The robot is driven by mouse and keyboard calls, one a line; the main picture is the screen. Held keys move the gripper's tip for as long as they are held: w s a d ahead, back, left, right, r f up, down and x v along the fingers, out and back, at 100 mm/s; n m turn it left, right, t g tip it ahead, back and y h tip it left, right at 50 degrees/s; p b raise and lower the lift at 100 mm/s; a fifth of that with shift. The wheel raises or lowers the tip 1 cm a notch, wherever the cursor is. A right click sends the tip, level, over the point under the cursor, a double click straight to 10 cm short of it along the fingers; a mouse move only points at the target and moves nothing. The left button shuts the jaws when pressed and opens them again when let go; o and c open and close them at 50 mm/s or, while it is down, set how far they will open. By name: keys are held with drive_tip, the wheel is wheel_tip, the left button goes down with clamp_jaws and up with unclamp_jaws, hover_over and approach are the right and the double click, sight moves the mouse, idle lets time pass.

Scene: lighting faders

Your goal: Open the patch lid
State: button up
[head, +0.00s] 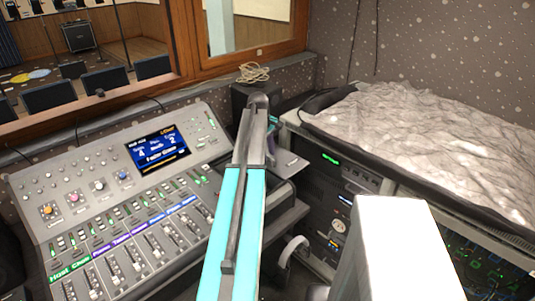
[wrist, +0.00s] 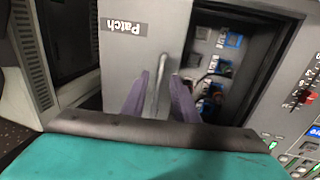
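The patch lid (wrist: 122,52) is a grey panel with an upside-down "Patch" label in the wrist view. A slim grey bar handle (wrist: 162,66) stands on it near its right edge. To the right of the lid, a dark recess (wrist: 215,60) with blue connectors and cables is exposed. My gripper (wrist: 160,84) has two purple fingers, apart, one on each side of the handle, with visible gaps between them and the bar.
A mixing console (head: 125,205) with faders and a lit screen (head: 158,147) stands left of my arm; its edge also shows at the right in the wrist view. Equipment racks (head: 345,205) under a crumpled grey cover (head: 430,135) stand to the right. Headphones (head: 293,252) hang between them.

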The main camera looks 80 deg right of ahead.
drive_tip(key=shift+s, duration=0.15)
drive_tip(key=shift+r, duration=0.1)
drive_tip(key=shift+a+r, duration=0.1)
drive_tip(key=shift+r, duration=0.35)
wheel_tip(320, 180, up, 12)
drive_tip(key=w+a+b, duration=0.1)
drive_tip(key=a+b, duration=0.1)
drive_tip(key=b, duration=0.1)
drive_tip(key=shift+w+r, duration=0.25)
drive_tip(key=shift+w, duration=0.1)
idle(0.4)
wheel_tip(320, 180, up, 10)
drive_tip(key=p, duration=0.9)
drive_tip(key=shift+p, duration=0.35)
